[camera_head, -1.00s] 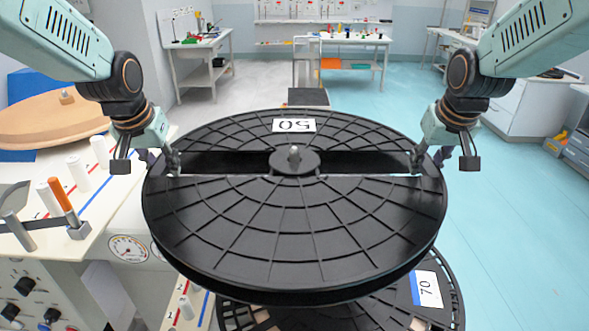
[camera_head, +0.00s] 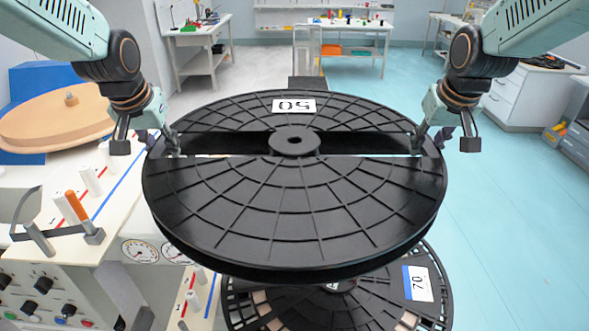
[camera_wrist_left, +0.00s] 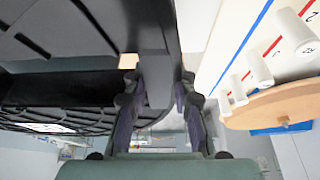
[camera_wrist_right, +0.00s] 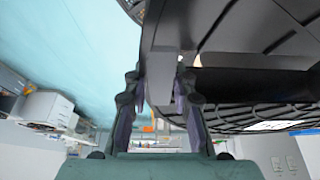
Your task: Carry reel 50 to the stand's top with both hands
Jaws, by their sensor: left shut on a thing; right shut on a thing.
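Reel 50 (camera_head: 300,220), a large black ribbed disc with a white "50" label (camera_head: 294,106), lies about level in front of me. Its hub (camera_head: 294,142) shows an open hole. My left gripper (camera_head: 171,146) is shut on the reel at the left end of its central slot. My right gripper (camera_head: 420,146) is shut on it at the right end. Both wrist views show the fingers around a black part of the reel, the left (camera_wrist_left: 158,85) and the right (camera_wrist_right: 160,85). The stand's top cannot be identified; the reel hides much below it.
A second black reel labelled 70 (camera_head: 418,284) lies below, mostly covered. At left are a white bench (camera_head: 120,215) with pegs, an orange-handled tool (camera_head: 77,207), gauges, and a wooden disc (camera_head: 60,117). Blue floor (camera_head: 510,235) is clear at right.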

